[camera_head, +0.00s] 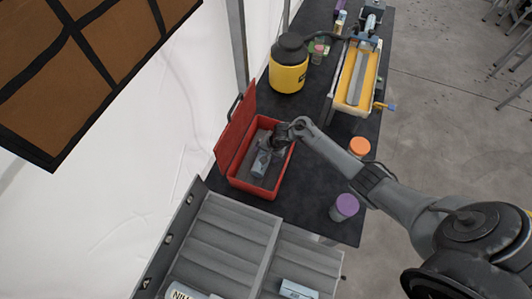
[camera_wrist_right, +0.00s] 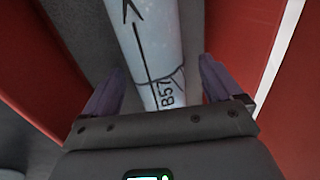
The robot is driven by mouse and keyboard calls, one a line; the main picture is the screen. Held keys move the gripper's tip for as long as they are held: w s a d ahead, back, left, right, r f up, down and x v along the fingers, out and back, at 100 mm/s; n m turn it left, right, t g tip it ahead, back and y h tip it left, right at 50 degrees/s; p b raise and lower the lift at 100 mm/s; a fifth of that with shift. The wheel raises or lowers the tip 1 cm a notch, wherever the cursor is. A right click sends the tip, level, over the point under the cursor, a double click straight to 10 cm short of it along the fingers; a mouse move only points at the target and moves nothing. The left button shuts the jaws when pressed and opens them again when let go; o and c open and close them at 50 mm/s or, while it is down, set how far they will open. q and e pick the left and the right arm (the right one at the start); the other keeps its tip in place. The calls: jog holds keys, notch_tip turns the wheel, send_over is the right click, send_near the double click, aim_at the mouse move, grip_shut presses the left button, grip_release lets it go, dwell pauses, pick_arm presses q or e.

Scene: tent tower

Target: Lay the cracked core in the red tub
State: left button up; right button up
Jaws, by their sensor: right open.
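The red tub (camera_head: 256,190) stands on the dark table with its lid open to the left. A pale grey core (camera_head: 261,163) lies inside it. In the right wrist view the core (camera_wrist_right: 150,30) bears a black arrow, a thin dark line across it and the marking "B57". My right gripper (camera_head: 270,146) is over the tub's inside. In its wrist view the purple-grey fingers (camera_wrist_right: 160,84) are open, one on each side of the core and apart from it. The core's near end is hidden behind the gripper body. My left gripper is not in view.
A grey compartmented box (camera_head: 228,232) is in front, holding a pale core (camera_head: 298,289) at lower right. A yellow jug (camera_head: 288,76) stands behind the tub. A yellow tray machine (camera_head: 355,88) is at the back right. Orange-lidded (camera_head: 359,147) and purple-lidded (camera_head: 344,207) jars stand to the right.

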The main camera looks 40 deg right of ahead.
jog(key=p+v, duration=0.3)
jog(key=v, duration=0.7)
jog(key=shift+r, duration=0.4)
jog(key=shift+s, duration=0.15)
jog(key=s+a+r+n+t+h, duration=0.1)
jog(key=s+a+r+n+h, duration=0.15)
jog(key=s+a+n, duration=0.6)
jog(key=s+a+r+n, duration=0.3)
jog(key=s+r, duration=0.2)
jog(key=s, duration=0.2)
jog(key=s+a+r+n+p, duration=0.1)
jog(key=s+a+r+n, duration=0.1)
jog(key=s+r, duration=0.4)
jog(key=shift+s+a+n+g+y, duration=0.4)
jog(key=shift+s+n+y, duration=0.05)
jog(key=shift+s, duration=0.5)
